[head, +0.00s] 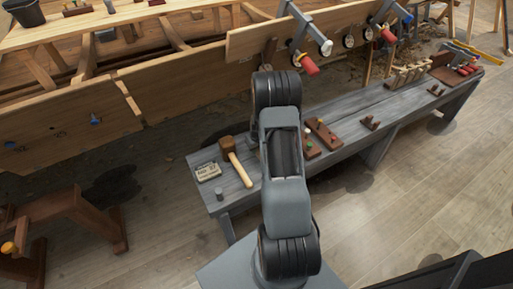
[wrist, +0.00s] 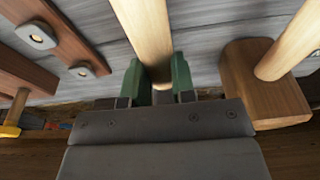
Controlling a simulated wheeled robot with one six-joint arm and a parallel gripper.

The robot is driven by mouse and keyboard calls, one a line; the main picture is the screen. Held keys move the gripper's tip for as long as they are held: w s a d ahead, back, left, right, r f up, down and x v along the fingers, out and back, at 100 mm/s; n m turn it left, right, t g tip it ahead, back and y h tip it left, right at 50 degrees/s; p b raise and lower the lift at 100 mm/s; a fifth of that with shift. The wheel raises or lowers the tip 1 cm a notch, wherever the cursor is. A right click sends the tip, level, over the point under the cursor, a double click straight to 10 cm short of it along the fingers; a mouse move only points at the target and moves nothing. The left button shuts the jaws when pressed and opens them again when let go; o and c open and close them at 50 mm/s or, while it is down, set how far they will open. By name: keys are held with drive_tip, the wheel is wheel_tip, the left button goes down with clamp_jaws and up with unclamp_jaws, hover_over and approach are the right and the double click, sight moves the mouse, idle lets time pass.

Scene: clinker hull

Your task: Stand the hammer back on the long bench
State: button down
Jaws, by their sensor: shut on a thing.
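My gripper (wrist: 160,82) shows its two green fingertips in the wrist view. It is shut on a pale round wooden handle (wrist: 146,35), which I take to be the hammer's. The handle runs up to the top edge of the picture; the hammer's head does not show. In the head view my arm hides the gripper and the held handle. The long bench (head: 355,115) is grey wood and runs from the lower middle to the upper right. The grey boards (wrist: 205,40) behind the handle in the wrist view look like its top.
A wooden mallet (head: 228,146) lies on the bench's near end beside a small labelled block (head: 208,171); it also shows in the wrist view (wrist: 262,85). Brown peg boards (head: 322,134) stand right of my arm. The planked hull (head: 190,80) runs behind the bench.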

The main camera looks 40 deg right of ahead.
drive_tip(key=shift+f, duration=0.1)
drive_tip(key=c, duration=0.9)
unclamp_jaws()
drive_tip(key=shift+o, duration=0.2)
drive_tip(key=shift+r+p, duration=2.5)
drive_tip(key=shift+r, duration=1.5)
